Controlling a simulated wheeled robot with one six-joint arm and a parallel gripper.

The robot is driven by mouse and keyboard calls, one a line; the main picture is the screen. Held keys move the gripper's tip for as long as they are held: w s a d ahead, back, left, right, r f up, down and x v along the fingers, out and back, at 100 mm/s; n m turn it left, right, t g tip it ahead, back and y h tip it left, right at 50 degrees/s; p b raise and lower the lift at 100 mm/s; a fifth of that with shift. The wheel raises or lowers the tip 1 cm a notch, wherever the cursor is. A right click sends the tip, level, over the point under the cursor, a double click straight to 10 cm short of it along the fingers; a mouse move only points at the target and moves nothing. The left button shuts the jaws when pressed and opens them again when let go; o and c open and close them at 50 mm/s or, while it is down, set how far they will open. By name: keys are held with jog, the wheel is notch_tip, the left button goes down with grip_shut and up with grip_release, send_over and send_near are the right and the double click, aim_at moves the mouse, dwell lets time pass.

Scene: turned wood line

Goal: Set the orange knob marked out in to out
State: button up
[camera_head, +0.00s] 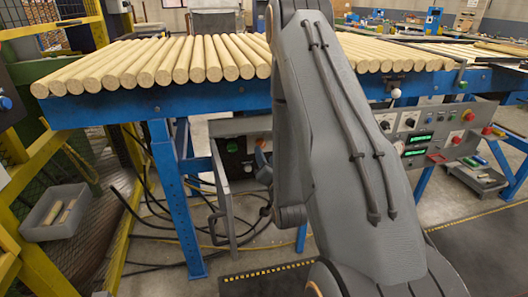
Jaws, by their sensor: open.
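My grey arm fills the middle of the picture and hides part of the machine behind it. A grey control panel (399,119) under the right part of the blue frame carries dials, green displays and several red or orange-red controls. A small orange part (262,143) shows at the left edge of my arm, beside a dark panel with a green light (233,146). The markings are too small to read, so I cannot tell which control is the orange knob marked out and in, or its setting.
Turned wood rods (150,62) lie side by side on the blue conveyor frame (150,105). A blue leg (177,215) and loose black cables stand below. A grey bin (55,213) hangs left by yellow posts. A dark floor mat (480,245) lies clear at right.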

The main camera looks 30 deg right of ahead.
aim_at(262, 147)
jog(key=shift+x, duration=2.75)
jog(key=c, duration=1.1)
jog(key=shift+o, duration=0.2)
jog(key=shift+n, duration=0.3)
jog(key=n, duration=0.5)
jog(key=shift+n+p, duration=0.3)
jog(key=shift+p, duration=0.1)
jog(key=n, duration=0.5)
jog(key=shift+d+n, duration=0.1)
jog(key=shift+n, duration=0.2)
